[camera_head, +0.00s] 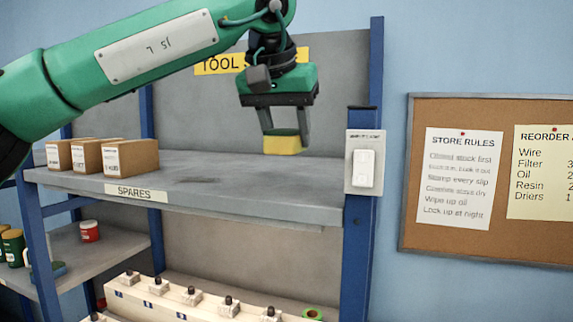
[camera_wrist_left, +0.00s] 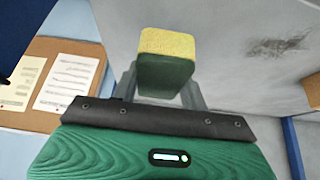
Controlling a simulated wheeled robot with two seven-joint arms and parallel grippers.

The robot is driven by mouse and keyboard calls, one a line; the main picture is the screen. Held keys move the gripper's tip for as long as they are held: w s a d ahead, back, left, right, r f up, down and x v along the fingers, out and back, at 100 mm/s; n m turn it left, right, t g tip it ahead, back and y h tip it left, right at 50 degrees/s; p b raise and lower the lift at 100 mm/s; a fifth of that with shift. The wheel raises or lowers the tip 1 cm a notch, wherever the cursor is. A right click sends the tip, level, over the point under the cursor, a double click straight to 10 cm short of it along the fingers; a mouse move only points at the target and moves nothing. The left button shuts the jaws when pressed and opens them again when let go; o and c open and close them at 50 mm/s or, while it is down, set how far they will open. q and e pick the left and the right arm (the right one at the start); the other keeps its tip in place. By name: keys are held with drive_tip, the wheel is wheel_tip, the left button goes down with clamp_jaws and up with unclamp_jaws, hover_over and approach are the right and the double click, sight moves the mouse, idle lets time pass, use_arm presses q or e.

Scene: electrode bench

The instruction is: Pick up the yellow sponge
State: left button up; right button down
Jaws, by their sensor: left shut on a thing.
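The yellow sponge (camera_head: 283,145) has a yellow body and a darker green side. It is held between the fingers of my left gripper (camera_head: 285,128), which is shut on it. In the head view it shows in front of the grey upper shelf (camera_head: 235,198), near its right end; its exact height over the shelf is hard to tell. In the left wrist view the sponge (camera_wrist_left: 167,58) sits between the two fingers (camera_wrist_left: 160,90), its yellow face outward. My right gripper is not in view.
Several cardboard boxes (camera_head: 128,157) stand at the shelf's left end. A blue post (camera_head: 357,245) with a white switch (camera_head: 364,168) rises at the right. Below are a red can (camera_head: 90,231) and a cream rack (camera_head: 170,300) with dark-topped pieces. The shelf's middle is clear.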

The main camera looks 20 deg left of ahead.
use_arm(q)
wheel_tip(320, 180, up, 14)
drive_tip(key=shift+f+p, duration=0.15)
drive_tip(key=shift+p, duration=0.25)
